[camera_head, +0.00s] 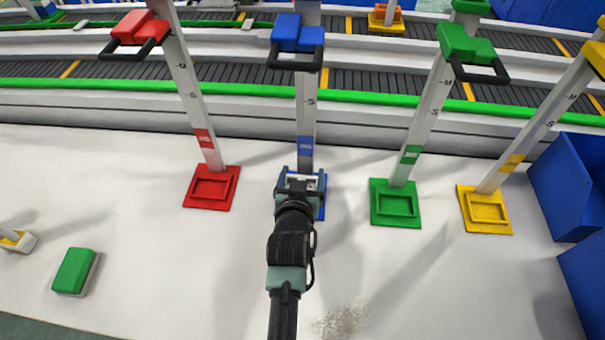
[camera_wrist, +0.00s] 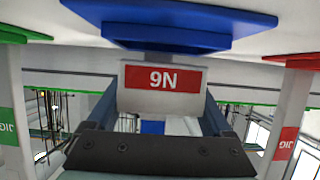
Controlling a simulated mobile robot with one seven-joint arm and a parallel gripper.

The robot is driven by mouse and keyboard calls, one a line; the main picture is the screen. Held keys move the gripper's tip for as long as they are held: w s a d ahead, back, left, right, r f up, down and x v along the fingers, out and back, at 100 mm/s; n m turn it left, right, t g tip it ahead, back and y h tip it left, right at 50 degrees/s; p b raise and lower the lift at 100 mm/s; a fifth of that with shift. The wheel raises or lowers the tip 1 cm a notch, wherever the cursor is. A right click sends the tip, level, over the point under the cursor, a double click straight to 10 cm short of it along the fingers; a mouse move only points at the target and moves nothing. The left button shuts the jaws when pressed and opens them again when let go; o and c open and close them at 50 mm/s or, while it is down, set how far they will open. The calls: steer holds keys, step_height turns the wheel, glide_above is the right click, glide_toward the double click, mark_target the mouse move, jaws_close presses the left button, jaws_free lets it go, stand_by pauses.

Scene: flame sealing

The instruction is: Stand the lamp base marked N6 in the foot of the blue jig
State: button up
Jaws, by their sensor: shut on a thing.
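The lamp base marked N6 (camera_wrist: 163,93) is a white block with a red label. In the wrist view the label appears upside down, as does the whole scene. My gripper (camera_head: 301,182) is shut on the base, with a finger on either side of it. The blue jig (camera_head: 306,110) is a tall post with a blue foot (camera_head: 321,208) on the white table. In the wrist view the foot (camera_wrist: 170,14) is right by the base. The gripper hides most of the foot in the head view. I cannot tell whether the base touches it.
The red jig (camera_head: 211,188) stands left, the green jig (camera_head: 395,204) and yellow jig (camera_head: 486,210) right. A green-topped block (camera_head: 75,270) lies at left, and a white-and-yellow piece (camera_head: 15,240) at the left edge. Blue bins (camera_head: 570,185) stand at right. Conveyors run behind.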

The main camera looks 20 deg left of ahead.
steer(key=shift+f+b, duration=0.65)
steer(key=shift+f, duration=0.15)
stand_by(1.2)
steer(key=shift+r+p, duration=0.25)
steer(key=shift+p, duration=0.05)
steer(key=shift+r, duration=0.3)
steer(key=shift+r+p, duration=0.25)
steer(key=shift+p, duration=0.15)
steer(key=shift+f+b, duration=0.65)
steer(key=shift+f, duration=0.15)
stand_by(1.4)
steer(key=o, duration=1.3)
steer(key=shift+s+f, duration=0.1)
steer(key=shift+s+d, duration=0.1)
steer(key=shift+s, duration=0.2)
steer(key=v, duration=0.8)
steer(key=p+v, duration=0.1)
steer(key=v, duration=0.3)
steer(key=shift+r, duration=0.45)
